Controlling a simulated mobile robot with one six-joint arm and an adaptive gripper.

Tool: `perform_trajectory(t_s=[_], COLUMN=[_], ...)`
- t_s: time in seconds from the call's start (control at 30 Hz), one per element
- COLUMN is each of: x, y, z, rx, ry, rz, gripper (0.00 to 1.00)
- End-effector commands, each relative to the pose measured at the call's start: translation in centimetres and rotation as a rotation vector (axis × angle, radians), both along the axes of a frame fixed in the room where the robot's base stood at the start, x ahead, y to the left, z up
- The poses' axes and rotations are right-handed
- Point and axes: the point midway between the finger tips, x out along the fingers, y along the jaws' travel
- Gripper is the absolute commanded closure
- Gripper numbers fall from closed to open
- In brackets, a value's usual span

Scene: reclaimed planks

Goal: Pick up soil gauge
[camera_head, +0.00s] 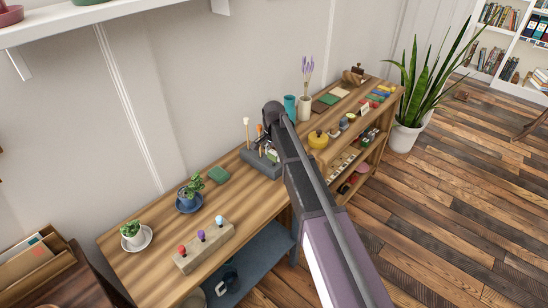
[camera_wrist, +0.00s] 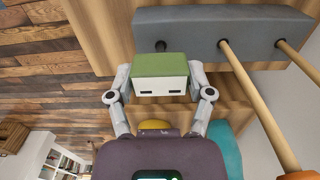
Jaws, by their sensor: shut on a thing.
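The soil gauge, a small box with a green top and a white face with two dark slots (camera_wrist: 160,72), sits between the fingers of my gripper (camera_wrist: 160,88) in the wrist view. The fingers press on its left and right sides. The grey block (camera_wrist: 215,30) with holes and wooden-handled tools is close beside it. In the head view my arm reaches over the wooden bench to this grey block (camera_head: 258,163). My fingers are largely hidden there, and I cannot tell whether the gauge touches the block.
Tools with wooden handles (camera_wrist: 255,95) stand in the grey block near my gripper. A teal cup (camera_head: 290,106), a vase (camera_head: 304,108) and a yellow pot (camera_head: 318,139) stand farther right. A green pad (camera_head: 218,175), potted plants (camera_head: 190,192) and a knobbed wooden block (camera_head: 204,246) are on the left.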

Motion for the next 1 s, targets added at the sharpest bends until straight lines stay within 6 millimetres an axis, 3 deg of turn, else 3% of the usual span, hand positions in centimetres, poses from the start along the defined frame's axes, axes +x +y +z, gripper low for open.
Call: perform_trajectory(t_s=[0.47, 1.0], x=[0.0, 0.0], y=[0.0, 0.1], z=[0.6, 5.3], rx=[0.000, 0.000], ry=[0.000, 0.000], rz=[0.000, 0.001], gripper=[0.79, 0.79])
